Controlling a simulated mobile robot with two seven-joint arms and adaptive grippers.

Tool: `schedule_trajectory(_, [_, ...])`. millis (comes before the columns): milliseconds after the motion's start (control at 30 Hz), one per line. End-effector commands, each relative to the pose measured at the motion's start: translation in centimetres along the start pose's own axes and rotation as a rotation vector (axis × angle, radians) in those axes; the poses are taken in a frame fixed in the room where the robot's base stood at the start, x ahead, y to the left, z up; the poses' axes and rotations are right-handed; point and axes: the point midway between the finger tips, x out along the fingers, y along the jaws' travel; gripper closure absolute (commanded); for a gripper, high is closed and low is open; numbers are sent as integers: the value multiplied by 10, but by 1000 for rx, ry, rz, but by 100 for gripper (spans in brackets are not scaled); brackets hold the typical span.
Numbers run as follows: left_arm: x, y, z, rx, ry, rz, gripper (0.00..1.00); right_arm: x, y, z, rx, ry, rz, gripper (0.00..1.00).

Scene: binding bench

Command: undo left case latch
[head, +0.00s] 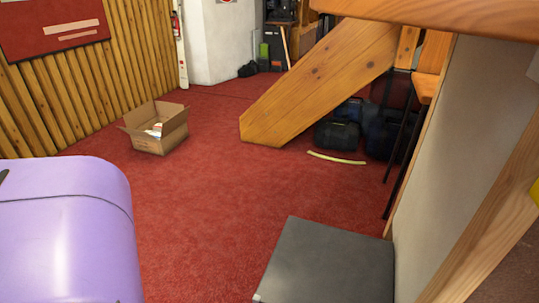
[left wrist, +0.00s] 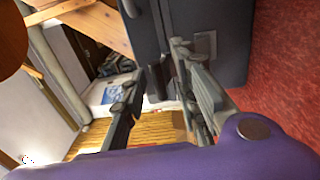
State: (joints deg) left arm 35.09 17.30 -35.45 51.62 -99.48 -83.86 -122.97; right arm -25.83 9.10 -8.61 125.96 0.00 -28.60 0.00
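A dark grey case (left wrist: 232,62) fills the upper middle of the left wrist view. A small lighter plate (left wrist: 206,44) sits on its face; I cannot tell whether it is part of a latch. My left gripper (left wrist: 168,60) is close in front of the case, its two dark fingers drawing near each other at the tips. I cannot tell whether the tips touch the case or hold anything; the left latch is not clear. In the head view a dark grey flat-topped box (head: 330,262) stands at the lower middle, with no latch visible. My right gripper is not in view.
An open cardboard box (head: 158,128) sits on the red carpet (head: 215,190) at the left. A thick slanted wooden beam (head: 320,85) and dark bags (head: 338,133) stand behind. A wall panel (head: 450,140) borders the right. The middle carpet is clear.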

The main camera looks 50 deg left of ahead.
Motion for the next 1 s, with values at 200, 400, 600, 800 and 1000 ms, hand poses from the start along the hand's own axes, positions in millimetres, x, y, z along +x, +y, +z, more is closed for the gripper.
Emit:
schedule_trajectory(200, [0,0,0,0,0,0,73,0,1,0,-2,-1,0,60])
schedule_trajectory(400, [0,0,0,0,0,0,100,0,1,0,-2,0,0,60])
schedule_trajectory(600, [0,0,0,0,0,0,100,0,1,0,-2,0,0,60])
schedule_trajectory(800, [0,0,-1,0,0,0,100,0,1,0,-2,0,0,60])
schedule_trajectory(1000, [7,-3,-11,2,-1,1,100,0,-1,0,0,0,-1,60])
